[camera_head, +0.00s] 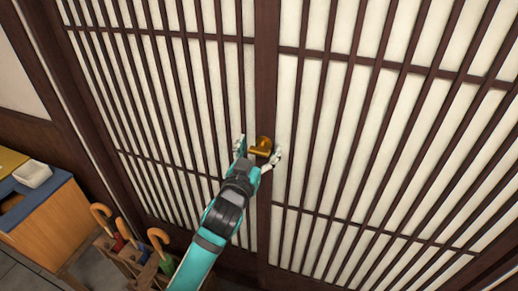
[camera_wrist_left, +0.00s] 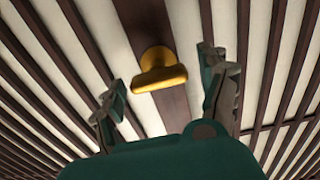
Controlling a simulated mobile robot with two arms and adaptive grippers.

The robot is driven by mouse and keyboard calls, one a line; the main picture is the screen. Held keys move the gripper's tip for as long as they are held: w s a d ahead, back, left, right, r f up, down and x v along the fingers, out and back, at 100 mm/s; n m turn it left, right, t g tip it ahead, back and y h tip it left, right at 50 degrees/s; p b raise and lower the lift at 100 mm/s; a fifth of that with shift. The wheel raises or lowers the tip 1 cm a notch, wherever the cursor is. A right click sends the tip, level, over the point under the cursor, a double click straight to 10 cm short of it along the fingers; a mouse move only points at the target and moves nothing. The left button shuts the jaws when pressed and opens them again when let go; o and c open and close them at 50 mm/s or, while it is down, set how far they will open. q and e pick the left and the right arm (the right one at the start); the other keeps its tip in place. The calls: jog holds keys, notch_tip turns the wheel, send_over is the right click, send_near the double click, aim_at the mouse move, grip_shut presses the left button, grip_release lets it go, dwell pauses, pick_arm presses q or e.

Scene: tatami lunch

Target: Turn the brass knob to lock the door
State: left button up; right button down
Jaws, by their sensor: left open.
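The brass knob (camera_head: 262,147) is on the dark wooden stile (camera_head: 266,70) of the slatted door (camera_head: 340,110). In the left wrist view the knob (camera_wrist_left: 158,72) shows a round base and a wide grip bar that lies nearly level, slightly tilted. My left gripper (camera_head: 258,152) is open, with one finger on each side of the knob. In the left wrist view the fingers (camera_wrist_left: 165,95) stand apart from the knob, with a gap on both sides. My right gripper is not in view.
A wooden stand with several umbrellas (camera_head: 159,240) stands low at the left, close to my left arm. A wooden cabinet (camera_head: 50,225) with a blue top and a white tray (camera_head: 33,174) is further left. The door face around the knob is clear.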

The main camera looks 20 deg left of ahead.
pick_arm(q)
jog(key=c, duration=1.2)
jog(key=m+p, duration=0.2)
jog(key=m, duration=0.1)
jog(key=shift+d+r+m+p, duration=0.1)
jog(key=shift+m+p, duration=0.3)
jog(key=m+p, duration=0.2)
jog(key=m, duration=0.2)
jog(key=shift+d+m, duration=0.1)
jog(key=shift+m, duration=0.2)
jog(key=m, duration=0.1)
jog(key=m+p, duration=0.1)
jog(key=m, duration=0.2)
jog(key=shift+f+p, duration=0.25)
jog(key=shift+p, duration=0.15)
jog(key=shift+d+f+m+p, duration=0.15)
jog(key=shift+m+p, duration=0.5)
jog(key=shift+m, duration=2.15)
